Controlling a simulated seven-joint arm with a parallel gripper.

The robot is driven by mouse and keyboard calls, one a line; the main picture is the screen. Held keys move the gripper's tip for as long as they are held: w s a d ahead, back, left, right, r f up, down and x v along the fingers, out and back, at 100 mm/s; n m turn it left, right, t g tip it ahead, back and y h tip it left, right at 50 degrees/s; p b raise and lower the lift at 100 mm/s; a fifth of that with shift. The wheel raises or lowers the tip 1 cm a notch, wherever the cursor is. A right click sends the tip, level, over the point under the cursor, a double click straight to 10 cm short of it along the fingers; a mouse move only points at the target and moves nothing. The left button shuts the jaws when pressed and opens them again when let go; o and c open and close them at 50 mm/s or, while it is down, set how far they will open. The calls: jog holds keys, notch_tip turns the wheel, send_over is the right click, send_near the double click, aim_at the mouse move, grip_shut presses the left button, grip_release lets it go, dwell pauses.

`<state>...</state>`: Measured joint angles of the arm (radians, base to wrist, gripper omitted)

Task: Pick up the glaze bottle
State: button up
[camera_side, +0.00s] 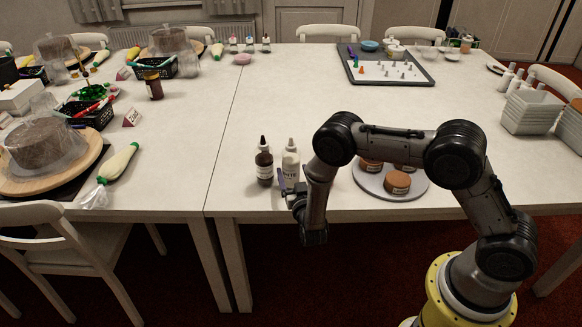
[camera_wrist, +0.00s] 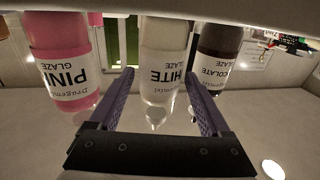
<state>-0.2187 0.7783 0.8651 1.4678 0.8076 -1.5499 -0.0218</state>
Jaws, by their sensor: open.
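Three glaze bottles stand in a row near the table's front edge. The white glaze bottle (camera_side: 290,168) is in the middle; in the wrist view it (camera_wrist: 165,60) appears upside down between my two purple fingers. The dark chocolate glaze bottle (camera_side: 264,167) stands to its left in the side view, and on the right in the wrist view (camera_wrist: 218,55). The pink glaze bottle (camera_wrist: 66,60) is on the left of the wrist view and hidden behind my arm in the side view. My gripper (camera_wrist: 160,75) is open, one finger each side of the white bottle; contact is unclear.
A round grey board (camera_side: 416,193) with several small brown cakes is right of the bottles, partly behind my arm. A tray (camera_side: 422,79) with small pieces lies farther back. White containers (camera_side: 530,113) stand at the right edge.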

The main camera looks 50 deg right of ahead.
aim_at(293, 173)
jog(key=shift+x, duration=1.55)
jog(key=shift+c, duration=0.2)
jog(key=c, duration=0.7)
jog(key=shift+r, duration=0.1)
